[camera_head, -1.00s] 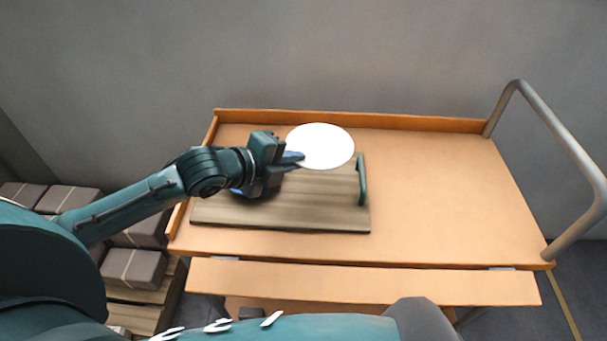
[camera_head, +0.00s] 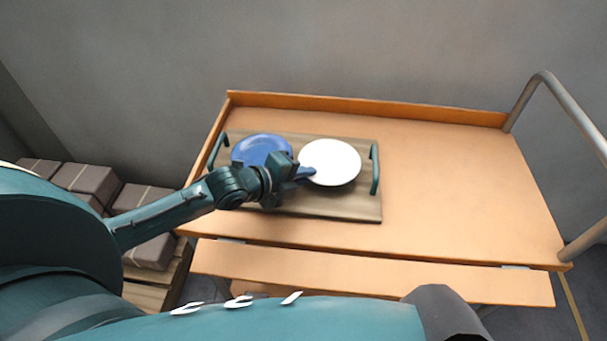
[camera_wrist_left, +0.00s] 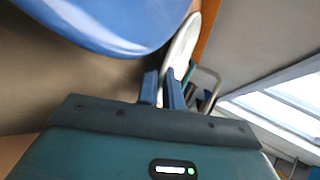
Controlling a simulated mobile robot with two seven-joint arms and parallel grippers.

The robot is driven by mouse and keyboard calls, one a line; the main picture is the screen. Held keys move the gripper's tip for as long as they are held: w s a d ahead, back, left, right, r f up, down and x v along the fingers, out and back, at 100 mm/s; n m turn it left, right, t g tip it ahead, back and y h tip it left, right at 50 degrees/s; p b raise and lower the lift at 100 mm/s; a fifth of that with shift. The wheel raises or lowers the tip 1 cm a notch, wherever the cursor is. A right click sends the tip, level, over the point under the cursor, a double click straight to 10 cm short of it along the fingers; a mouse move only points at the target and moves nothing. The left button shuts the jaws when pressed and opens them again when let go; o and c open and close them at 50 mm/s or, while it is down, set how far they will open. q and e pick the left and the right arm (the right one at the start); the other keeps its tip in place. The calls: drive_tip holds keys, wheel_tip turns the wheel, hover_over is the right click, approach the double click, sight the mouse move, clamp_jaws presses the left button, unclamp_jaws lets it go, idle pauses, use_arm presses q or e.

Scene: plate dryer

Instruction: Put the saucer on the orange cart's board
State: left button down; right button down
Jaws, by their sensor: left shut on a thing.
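The white saucer (camera_head: 334,163) is over the right part of the wooden board (camera_head: 340,206) on the orange cart (camera_head: 450,190). My left gripper (camera_head: 305,174) is shut on the saucer's left rim. In the left wrist view, the saucer (camera_wrist_left: 184,45) shows at a steep angle between the fingertips (camera_wrist_left: 164,82). I cannot tell whether the saucer touches the board or hangs just above it. A blue plate (camera_head: 262,149) lies on the board's left part, partly hidden by my left gripper. My right gripper is out of view.
The board has green handles at its left (camera_head: 216,150) and right (camera_head: 375,168) ends; the right one is close to the saucer. The cart top right of the board is bare. A grey push rail (camera_head: 575,115) rises at the right. Wrapped brown boxes (camera_head: 85,180) stand at the left.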

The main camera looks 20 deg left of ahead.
use_arm(q)
drive_tip(key=c, duration=1.8)
unclamp_jaws()
drive_tip(key=shift+r, duration=0.1)
drive_tip(key=p+v, duration=0.1)
drive_tip(key=v, duration=1.1)
drive_tip(key=shift+d, duration=0.1)
drive_tip(key=shift+s, duration=0.1)
